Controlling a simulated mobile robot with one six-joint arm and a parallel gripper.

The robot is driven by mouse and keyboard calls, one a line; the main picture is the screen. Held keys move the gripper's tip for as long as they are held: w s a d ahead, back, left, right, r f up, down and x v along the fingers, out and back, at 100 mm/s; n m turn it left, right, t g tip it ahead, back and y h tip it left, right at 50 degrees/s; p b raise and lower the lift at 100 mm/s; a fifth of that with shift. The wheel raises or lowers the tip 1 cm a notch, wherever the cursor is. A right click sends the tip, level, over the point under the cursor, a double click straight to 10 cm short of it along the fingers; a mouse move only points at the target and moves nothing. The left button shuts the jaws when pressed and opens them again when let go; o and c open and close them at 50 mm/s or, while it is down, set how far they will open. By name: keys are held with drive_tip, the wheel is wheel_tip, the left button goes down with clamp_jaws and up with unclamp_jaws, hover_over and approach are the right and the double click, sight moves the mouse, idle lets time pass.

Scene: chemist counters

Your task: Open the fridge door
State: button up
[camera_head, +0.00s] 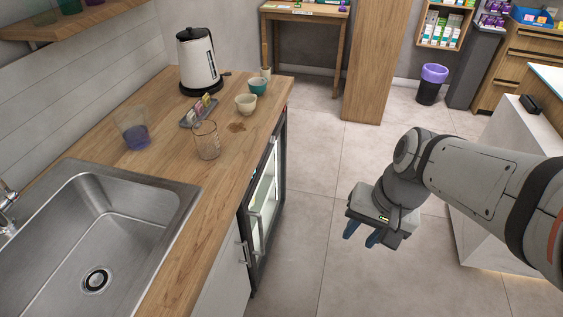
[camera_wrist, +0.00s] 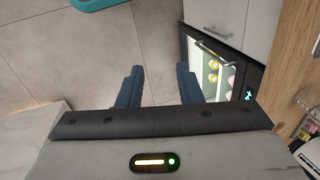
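The fridge (camera_head: 266,197) is built in under the wooden counter, with a dark frame, a glass door and a lit inside. Its door looks shut. In the wrist view the fridge (camera_wrist: 213,70) is at the right, with several small items behind the glass and a pale handle bar (camera_wrist: 212,53) across its front. My gripper (camera_head: 361,236) is over the floor to the right of the fridge, clear of it. In the wrist view its two dark blue fingers (camera_wrist: 160,87) are apart with only floor between them. The gripper is open and empty.
A white cabinet with a metal handle (camera_head: 244,254) adjoins the fridge. The counter (camera_head: 234,156) holds a kettle (camera_head: 198,62), beakers (camera_head: 206,141) and cups. A white counter (camera_head: 500,180) stands at the right. The tiled floor (camera_head: 318,170) between is free.

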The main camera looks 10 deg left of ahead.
drive_tip(key=w+a+f+m+g+y+b, duration=0.2)
drive_tip(key=a+f+m+g+y+b, duration=0.35)
drive_tip(key=a+f, duration=0.55)
drive_tip(key=m+t+y+b, duration=0.95)
drive_tip(key=m+b, duration=0.45)
drive_tip(key=b, duration=0.2)
approach(260, 228)
drive_tip(key=a+f, duration=0.1)
drive_tip(key=a, duration=0.2)
drive_tip(key=shift+t, duration=0.4)
drive_tip(key=x, duration=0.3)
drive_tip(key=w+b+x, duration=0.1)
drive_tip(key=x, duration=0.3)
drive_tip(key=shift+w+f, duration=0.1)
drive_tip(key=shift+c, duration=0.5)
clamp_jaws()
